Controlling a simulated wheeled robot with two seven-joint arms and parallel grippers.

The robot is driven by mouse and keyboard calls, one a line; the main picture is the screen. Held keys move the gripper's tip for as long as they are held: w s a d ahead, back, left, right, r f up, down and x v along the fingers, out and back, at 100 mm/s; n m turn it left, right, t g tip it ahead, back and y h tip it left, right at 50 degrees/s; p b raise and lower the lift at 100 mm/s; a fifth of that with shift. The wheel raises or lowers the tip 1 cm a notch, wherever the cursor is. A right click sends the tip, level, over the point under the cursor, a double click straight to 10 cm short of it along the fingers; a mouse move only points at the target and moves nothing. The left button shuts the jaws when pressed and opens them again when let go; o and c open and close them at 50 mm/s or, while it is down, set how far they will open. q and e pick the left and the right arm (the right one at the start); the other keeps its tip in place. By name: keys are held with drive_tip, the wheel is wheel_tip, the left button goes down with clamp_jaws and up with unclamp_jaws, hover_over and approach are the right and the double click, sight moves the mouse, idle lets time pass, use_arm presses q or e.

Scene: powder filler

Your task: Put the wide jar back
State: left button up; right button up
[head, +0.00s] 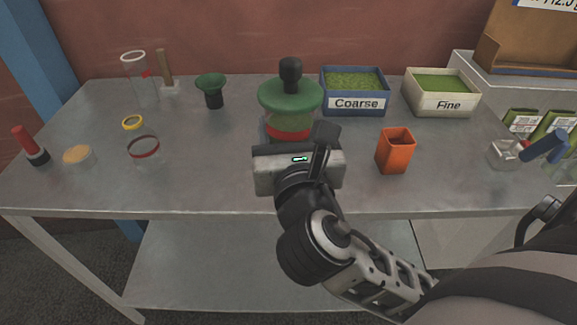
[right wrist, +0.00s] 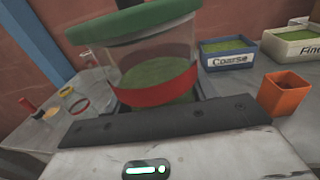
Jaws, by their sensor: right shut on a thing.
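A wide clear jar (head: 290,118) has a green lid (head: 290,94) with a black knob, a red band and green contents. It stands upright in front of my right gripper (head: 289,142). In the right wrist view the jar (right wrist: 155,68) fills the space just beyond the gripper's dark front edge. My right gripper is shut on this jar near its red band, and its fingertips are mostly hidden. I cannot tell whether the jar's bottom touches the table. My left gripper is not in view.
Behind right stand the blue Coarse bin (head: 354,104) and the white Fine bin (head: 439,104). An orange cup (head: 394,152) is close right of the gripper. Left are a green funnel (head: 211,84), a red-banded ring (head: 143,148) and a tall clear tube (head: 136,82).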

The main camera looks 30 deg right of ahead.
drive_tip(key=shift+s+d+r+m+g+h, duration=0.35)
drive_tip(key=shift+r+m+h, duration=0.15)
drive_tip(key=shift+h, duration=0.2)
drive_tip(key=shift+s+d, duration=0.1)
drive_tip(key=shift+d, duration=0.05)
use_arm(q)
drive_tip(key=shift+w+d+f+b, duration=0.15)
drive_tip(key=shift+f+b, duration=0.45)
drive_tip(key=shift+b, duration=0.8)
use_arm(e)
drive_tip(key=shift+w+d+f, duration=1.2)
drive_tip(key=shift+w+f, duration=0.75)
drive_tip(key=shift+f, duration=0.15)
drive_tip(key=shift+w+d+f, duration=1.25)
drive_tip(key=shift+w+f, duration=0.65)
drive_tip(key=shift+f, duration=0.2)
drive_tip(key=shift+w+d+f, duration=1.2)
drive_tip(key=shift+w+f, duration=0.75)
drive_tip(key=shift+f, duration=0.15)
drive_tip(key=shift+f, duration=0.15)
drive_tip(key=o, duration=1)
drive_tip(key=shift+c, duration=0.2)
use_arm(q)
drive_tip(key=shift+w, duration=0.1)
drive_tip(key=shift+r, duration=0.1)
